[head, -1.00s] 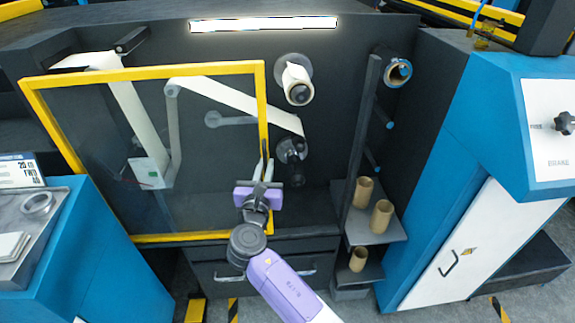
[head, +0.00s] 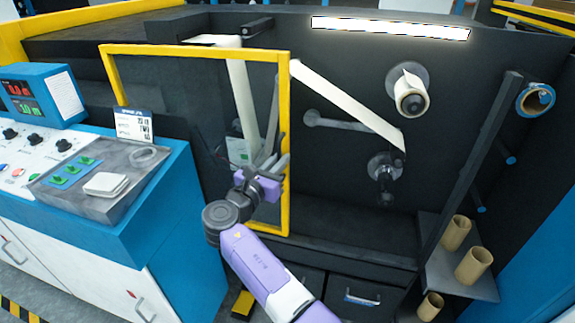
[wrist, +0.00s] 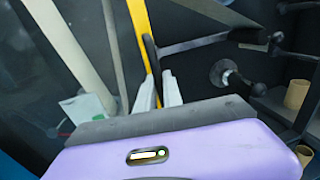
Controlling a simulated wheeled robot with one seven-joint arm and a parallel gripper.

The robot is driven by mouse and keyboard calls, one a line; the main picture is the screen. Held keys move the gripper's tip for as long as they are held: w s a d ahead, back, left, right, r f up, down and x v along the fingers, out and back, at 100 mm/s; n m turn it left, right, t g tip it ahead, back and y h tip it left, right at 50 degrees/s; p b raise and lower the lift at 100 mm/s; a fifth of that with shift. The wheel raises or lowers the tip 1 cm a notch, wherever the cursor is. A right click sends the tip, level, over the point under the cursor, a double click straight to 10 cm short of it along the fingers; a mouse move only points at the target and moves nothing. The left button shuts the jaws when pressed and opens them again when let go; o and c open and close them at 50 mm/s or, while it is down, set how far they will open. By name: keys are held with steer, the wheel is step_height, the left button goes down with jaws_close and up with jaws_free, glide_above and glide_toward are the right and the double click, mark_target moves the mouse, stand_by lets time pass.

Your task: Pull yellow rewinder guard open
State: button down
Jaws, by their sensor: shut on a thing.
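The yellow-framed rewinder guard (head: 285,110) stands in front of the left part of the dark rewinder bay, with a see-through panel. Its right edge is swung out from the bay, and the web path to the right of it is uncovered. My gripper (head: 268,163) is at that right edge, about mid-height, shut on the dark bar handle. In the wrist view the two pale fingers (wrist: 159,92) close around the handle (wrist: 151,56) beside the yellow frame edge (wrist: 137,35). The exact finger contact is partly hidden by my gripper's body.
A white web runs to a lower spindle (head: 384,170); a roll (head: 410,95) sits above it. Cardboard cores (head: 472,265) stand on a shelf at right. A blue control console (head: 150,205) stands close on the left, near my arm. Drawers (head: 360,297) lie below the bay.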

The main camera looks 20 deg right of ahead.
steer(key=c, duration=1.5)
jaws_free()
steer(key=shift+s, duration=0.1)
steer(key=v, duration=0.7)
steer(key=shift+s+a, duration=0.25)
steer(key=shift+a, duration=0.05)
